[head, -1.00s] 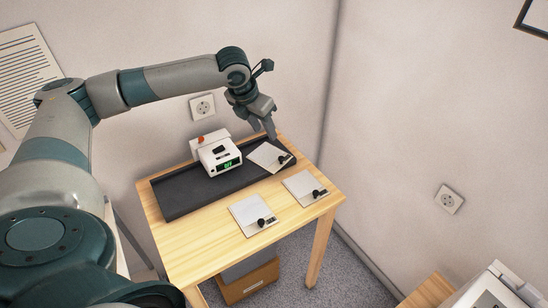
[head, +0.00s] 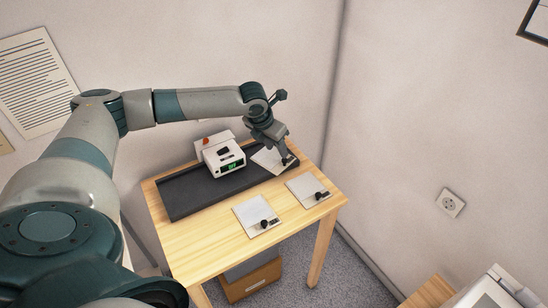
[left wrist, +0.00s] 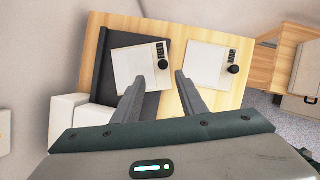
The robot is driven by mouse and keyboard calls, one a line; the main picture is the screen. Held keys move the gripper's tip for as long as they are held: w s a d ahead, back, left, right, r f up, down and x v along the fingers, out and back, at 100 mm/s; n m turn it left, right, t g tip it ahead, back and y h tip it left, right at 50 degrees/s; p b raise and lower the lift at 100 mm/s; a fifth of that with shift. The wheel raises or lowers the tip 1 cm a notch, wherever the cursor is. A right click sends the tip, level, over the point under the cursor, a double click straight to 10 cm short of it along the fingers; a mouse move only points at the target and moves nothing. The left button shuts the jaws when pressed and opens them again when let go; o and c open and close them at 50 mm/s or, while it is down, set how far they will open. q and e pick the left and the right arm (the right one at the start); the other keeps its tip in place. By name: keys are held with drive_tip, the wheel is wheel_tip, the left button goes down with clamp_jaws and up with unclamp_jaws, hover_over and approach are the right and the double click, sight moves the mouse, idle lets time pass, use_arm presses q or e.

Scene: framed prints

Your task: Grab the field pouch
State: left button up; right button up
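One pale square (head: 267,158) lies at the right end of the black mat and also shows in the left wrist view (left wrist: 132,66). A second pale square (head: 302,188) lies at the table's right side, also in the left wrist view (left wrist: 206,62). A third pale square (head: 247,212) lies at the front. My left gripper (head: 285,158) is open and empty, above the mat's right end; its fingers (left wrist: 157,85) stand apart. My right gripper is not in view.
A white device (head: 222,158) with a green display stands on the black mat (head: 187,195), left of my gripper. Bare wood (head: 205,240) lies at the table's front left. A cardboard box (head: 250,283) stands underneath. Walls stand close behind the table.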

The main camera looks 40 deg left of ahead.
sight(283, 161)
use_arm(q)
drive_tip(key=shift+w+f, duration=0.25)
drive_tip(key=shift+f, duration=0.35)
drive_tip(key=shift+w+f, duration=0.15)
drive_tip(key=shift+f, duration=0.4)
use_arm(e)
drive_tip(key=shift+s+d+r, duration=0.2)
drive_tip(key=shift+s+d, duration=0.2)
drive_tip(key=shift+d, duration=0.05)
use_arm(q)
drive_tip(key=shift+w+f, duration=0.1)
drive_tip(key=shift+f, duration=0.05)
drive_tip(key=shift+w+d+f+p, duration=0.15)
drive_tip(key=shift+f+p, duration=0.05)
drive_tip(key=shift+p, duration=0.2)
drive_tip(key=x, duration=0.1)
drive_tip(key=p+x, duration=0.1)
drive_tip(key=x, duration=0.1)
drive_tip(key=shift+w+d+f, duration=0.25)
drive_tip(key=shift+d+f, duration=0.05)
drive_tip(key=shift+w+f, duration=0.1)
drive_tip(key=shift+f, duration=0.25)
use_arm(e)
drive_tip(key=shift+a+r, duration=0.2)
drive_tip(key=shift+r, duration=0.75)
